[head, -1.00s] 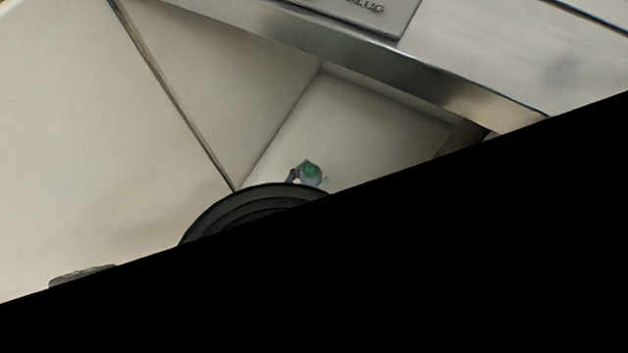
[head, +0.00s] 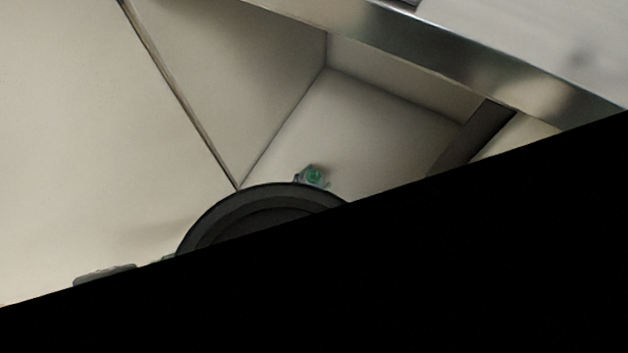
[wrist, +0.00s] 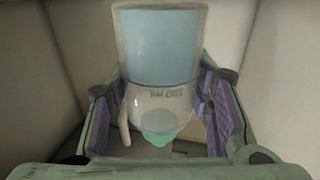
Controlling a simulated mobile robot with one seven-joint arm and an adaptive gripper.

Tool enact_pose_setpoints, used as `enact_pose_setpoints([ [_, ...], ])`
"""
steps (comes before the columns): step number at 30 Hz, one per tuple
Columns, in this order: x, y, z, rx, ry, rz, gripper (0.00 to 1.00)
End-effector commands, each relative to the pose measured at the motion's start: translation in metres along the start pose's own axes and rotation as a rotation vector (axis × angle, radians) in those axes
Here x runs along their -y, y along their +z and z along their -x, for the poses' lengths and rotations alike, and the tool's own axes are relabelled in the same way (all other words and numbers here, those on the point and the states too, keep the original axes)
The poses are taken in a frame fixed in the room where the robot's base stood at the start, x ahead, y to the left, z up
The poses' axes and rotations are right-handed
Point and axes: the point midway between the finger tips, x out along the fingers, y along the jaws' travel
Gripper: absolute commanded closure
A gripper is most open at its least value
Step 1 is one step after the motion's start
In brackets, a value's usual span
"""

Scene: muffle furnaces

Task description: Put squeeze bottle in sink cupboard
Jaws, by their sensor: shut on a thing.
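The squeeze bottle (wrist: 157,75) is a clear bottle with pale blue contents, faint lettering and a green part at its near end. My gripper (wrist: 165,108) is shut on it, with a purple-padded finger on each side in the wrist view. In the head view only a small green and grey bit of the bottle (head: 314,176) shows above my dark round arm link, which hides most of my gripper. The bottle is inside or at the opening of the sink cupboard (head: 375,125), whose pale floor and walls show. I cannot tell whether the bottle touches the floor.
A pale cupboard door or panel (head: 80,120) fills the left of the head view. A metal counter edge (head: 450,55) runs above the opening. A dark upright strip (head: 473,137) is at the right. Black covers the lower right. The cupboard floor behind the bottle looks clear.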

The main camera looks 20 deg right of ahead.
Motion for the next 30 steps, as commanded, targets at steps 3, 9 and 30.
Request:
enact_pose_setpoints([
  [3,0.001,0.009,-0.001,0.011,-0.002,-0.001,1.0],
  [9,0.001,0.011,-0.001,0.016,-0.003,-0.001,0.44],
  [30,0.001,0.0,0.01,0.016,-0.001,-0.002,0.33],
])
